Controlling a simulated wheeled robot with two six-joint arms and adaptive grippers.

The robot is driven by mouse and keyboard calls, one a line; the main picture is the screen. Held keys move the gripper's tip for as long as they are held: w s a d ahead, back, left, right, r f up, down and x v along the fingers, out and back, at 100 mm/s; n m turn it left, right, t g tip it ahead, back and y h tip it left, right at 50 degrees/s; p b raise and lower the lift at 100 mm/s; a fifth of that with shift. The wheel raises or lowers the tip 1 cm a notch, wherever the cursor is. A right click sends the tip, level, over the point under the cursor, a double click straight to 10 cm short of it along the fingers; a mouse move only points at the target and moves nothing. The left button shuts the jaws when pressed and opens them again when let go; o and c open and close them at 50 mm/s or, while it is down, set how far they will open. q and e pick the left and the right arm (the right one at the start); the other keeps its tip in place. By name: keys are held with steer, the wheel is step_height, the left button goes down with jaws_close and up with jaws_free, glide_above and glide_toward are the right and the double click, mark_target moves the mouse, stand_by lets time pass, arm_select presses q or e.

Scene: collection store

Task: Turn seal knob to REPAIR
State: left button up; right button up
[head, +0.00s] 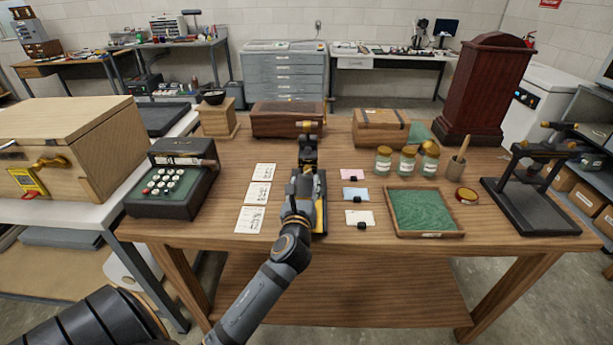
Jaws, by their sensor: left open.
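A small black stamp-like device (321,208) with yellow edging stands mid-table, and a brass crosspiece (306,127) shows above it. My left arm reaches up from the bottom and covers most of this device. My left gripper (306,168) is open over it; I cannot tell whether it touches anything. No seal knob or REPAIR label can be made out; they may be hidden behind the arm or too small. My right gripper is not in view.
White cards (257,193) lie left of the arm. Coloured tags (355,195), a green-lined tray (462,234), jars (407,162) and a black press (520,205) stand to the right. A keypad box (158,209) is at the left. The table's front edge is mostly clear.

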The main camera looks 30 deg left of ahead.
mark_target(307, 171)
arm_select(q)
steer(key=x, duration=0.4)
steer(key=shift+a, duration=0.1)
steer(key=shift+w+a, duration=0.1)
steer(key=shift+w, duration=0.15)
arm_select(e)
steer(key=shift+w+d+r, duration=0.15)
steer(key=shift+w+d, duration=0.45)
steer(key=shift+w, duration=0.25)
arm_select(q)
jaws_close()
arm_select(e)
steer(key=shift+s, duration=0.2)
